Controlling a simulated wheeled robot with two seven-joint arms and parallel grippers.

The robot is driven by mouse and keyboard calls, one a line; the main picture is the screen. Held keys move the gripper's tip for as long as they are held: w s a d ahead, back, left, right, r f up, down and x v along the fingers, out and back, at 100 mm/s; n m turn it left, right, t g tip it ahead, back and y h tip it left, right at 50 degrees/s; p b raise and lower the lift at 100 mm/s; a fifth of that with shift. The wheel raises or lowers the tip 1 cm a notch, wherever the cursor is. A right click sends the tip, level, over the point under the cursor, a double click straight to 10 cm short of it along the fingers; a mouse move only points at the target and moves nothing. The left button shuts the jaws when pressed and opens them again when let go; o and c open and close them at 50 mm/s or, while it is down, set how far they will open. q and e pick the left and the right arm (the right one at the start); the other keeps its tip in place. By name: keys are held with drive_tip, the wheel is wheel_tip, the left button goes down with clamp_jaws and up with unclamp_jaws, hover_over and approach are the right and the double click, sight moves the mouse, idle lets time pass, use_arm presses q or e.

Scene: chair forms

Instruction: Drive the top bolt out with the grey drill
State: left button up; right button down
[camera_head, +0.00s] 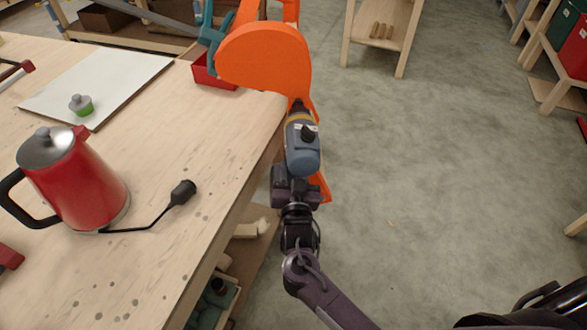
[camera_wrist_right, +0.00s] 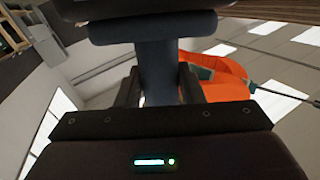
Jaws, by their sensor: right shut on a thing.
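The grey drill (camera_head: 303,150), blue-grey with a yellow band and black front end, is held upright-looking from above by my right gripper (camera_head: 297,186). In the right wrist view the drill's dark handle (camera_wrist_right: 158,72) sits between the fingers. The drill's nose points away from me to the lower edge of the orange chair form (camera_head: 262,58), which also shows in the right wrist view (camera_wrist_right: 226,80). I cannot tell whether the bit touches it. The top bolt cannot be made out; the drill may cover it. My left gripper is out of view.
The wooden workbench (camera_head: 215,165) fills the left, with a red kettle (camera_head: 78,185), its black plug and cord, and a white board (camera_head: 95,82). A red tray (camera_head: 212,75) and teal clamp stand near the chair form. The concrete floor (camera_head: 440,170) at right is clear.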

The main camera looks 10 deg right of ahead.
drive_tip(key=shift+s+a+r+p, duration=0.1)
drive_tip(key=shift+s+r+p, duration=0.15)
drive_tip(key=shift+r+p, duration=0.05)
idle(0.4)
drive_tip(key=shift+s, duration=0.35)
drive_tip(key=shift+s+a+p, duration=0.2)
drive_tip(key=shift+s+p, duration=0.15)
drive_tip(key=shift+s, duration=0.45)
drive_tip(key=shift+s+a+p, duration=0.15)
drive_tip(key=shift+s+p, duration=0.25)
drive_tip(key=shift+s, duration=0.4)
drive_tip(key=shift+s+a+p, duration=0.2)
drive_tip(key=shift+s+p, duration=0.15)
drive_tip(key=shift+s, duration=0.45)
